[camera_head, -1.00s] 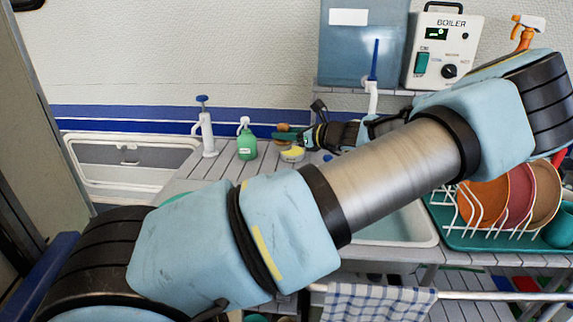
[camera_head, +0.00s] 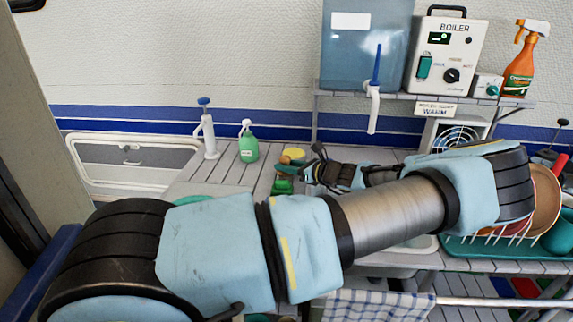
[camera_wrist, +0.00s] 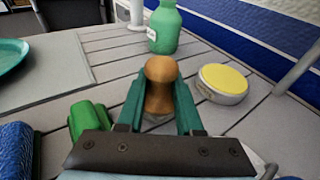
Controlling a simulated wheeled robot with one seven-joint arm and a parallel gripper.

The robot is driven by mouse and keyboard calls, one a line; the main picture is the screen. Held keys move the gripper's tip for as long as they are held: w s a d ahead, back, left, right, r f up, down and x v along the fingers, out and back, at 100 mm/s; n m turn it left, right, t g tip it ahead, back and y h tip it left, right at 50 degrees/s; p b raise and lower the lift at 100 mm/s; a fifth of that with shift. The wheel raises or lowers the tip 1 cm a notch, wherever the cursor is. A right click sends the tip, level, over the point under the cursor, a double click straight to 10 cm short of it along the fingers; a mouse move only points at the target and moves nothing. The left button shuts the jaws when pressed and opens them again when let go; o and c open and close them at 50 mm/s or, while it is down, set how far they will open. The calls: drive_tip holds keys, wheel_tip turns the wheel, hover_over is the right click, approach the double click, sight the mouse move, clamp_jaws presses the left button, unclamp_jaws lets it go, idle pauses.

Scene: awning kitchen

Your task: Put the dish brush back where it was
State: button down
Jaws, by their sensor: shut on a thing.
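The dish brush (camera_wrist: 161,76) shows in the wrist view as a rounded wooden part between the two teal fingers. My gripper (camera_wrist: 160,100) is shut on it. Its lower part and bristles are hidden, so I cannot tell whether it touches the counter. In the head view my gripper (camera_head: 288,168) is over the left part of the slatted counter, beside the sink. The brush is small there and hard to make out.
A yellow-topped round tin (camera_wrist: 223,82) stands right of the fingers in the wrist view, a green block (camera_wrist: 88,118) left. A green bottle (camera_wrist: 164,28) stands beyond. A white pump (camera_head: 208,135) stands farther left. A dish rack (camera_head: 500,240) is at the right.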

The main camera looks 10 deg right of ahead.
drive_tip(key=c, duration=0.6)
unclamp_jaws()
drive_tip(key=shift+f, duration=0.1)
drive_tip(key=shift+o, duration=0.2)
drive_tip(key=shift+d, duration=0.1)
drive_tip(key=b+v, duration=0.4)
drive_tip(key=v, duration=0.8)
